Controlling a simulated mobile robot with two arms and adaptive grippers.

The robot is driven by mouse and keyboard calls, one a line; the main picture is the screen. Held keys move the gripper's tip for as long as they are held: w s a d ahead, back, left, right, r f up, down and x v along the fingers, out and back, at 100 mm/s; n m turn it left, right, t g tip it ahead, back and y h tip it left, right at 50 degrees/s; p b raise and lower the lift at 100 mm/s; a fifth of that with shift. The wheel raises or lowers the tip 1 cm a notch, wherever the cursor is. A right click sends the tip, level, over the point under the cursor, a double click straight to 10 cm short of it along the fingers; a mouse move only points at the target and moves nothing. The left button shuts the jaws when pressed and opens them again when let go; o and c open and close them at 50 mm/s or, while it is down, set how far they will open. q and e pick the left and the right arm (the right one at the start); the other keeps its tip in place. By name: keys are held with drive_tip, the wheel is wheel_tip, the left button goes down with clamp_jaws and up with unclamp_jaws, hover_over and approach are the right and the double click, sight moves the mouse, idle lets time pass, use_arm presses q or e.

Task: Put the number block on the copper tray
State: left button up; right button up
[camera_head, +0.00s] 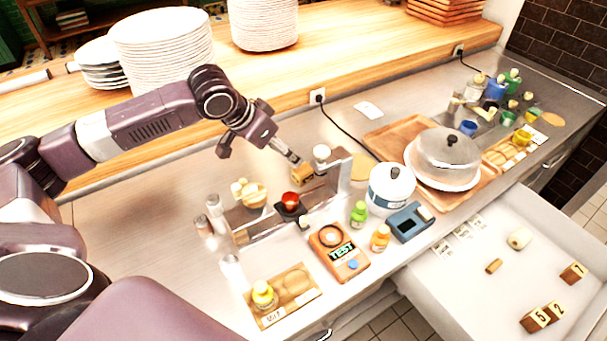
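A small tan block (302,174) sits just below the tip of one finger of my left gripper (260,155); whether they touch and whether it bears a number cannot be told. The gripper's fingers are spread wide, with nothing visible between them. Blocks marked 5 (535,320), 2 (556,310) and apparently 1 (573,273) lie in the open white drawer at right. A brown tray (392,132) lies under a white plate and steel dome; whether it is copper cannot be told. My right gripper is not in view.
A white pot (391,190), a blue device (410,222), an orange device reading TEST (338,252) and small bottles crowd the counter. A metal stand (270,232) is below the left gripper. Plate stacks (165,48) stand on the wooden shelf.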

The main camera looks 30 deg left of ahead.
use_arm(q)
drive_tip(key=p, duration=0.1)
hover_over(303, 170)
drive_tip(key=s+a, duration=0.1)
drive_tip(key=s, duration=0.1)
drive_tip(key=f, duration=0.4)
drive_tip(key=shift+s+a+f, duration=0.15)
drive_tip(key=shift+s+a, duration=0.05)
drive_tip(key=shift+w+f, duration=0.15)
drive_tip(key=shift+f, duration=0.15)
drive_tip(key=shift+w+d+f+p, duration=0.2)
drive_tip(key=shift+w+f+p, duration=0.1)
drive_tip(key=shift+f+p, duration=0.3)
drive_tip(key=p+x, duration=0.1)
drive_tip(key=x, duration=0.2)
drive_tip(key=shift+d+f, duration=0.25)
drive_tip(key=shift+f, duration=0.05)
drive_tip(key=shift+w+f, duration=0.15)
drive_tip(key=shift+f, duration=0.2)
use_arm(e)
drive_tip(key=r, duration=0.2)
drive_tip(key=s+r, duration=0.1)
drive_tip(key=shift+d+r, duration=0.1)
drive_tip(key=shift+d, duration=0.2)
use_arm(q)
drive_tip(key=c, duration=1.2)
drive_tip(key=shift+c, duration=0.4)
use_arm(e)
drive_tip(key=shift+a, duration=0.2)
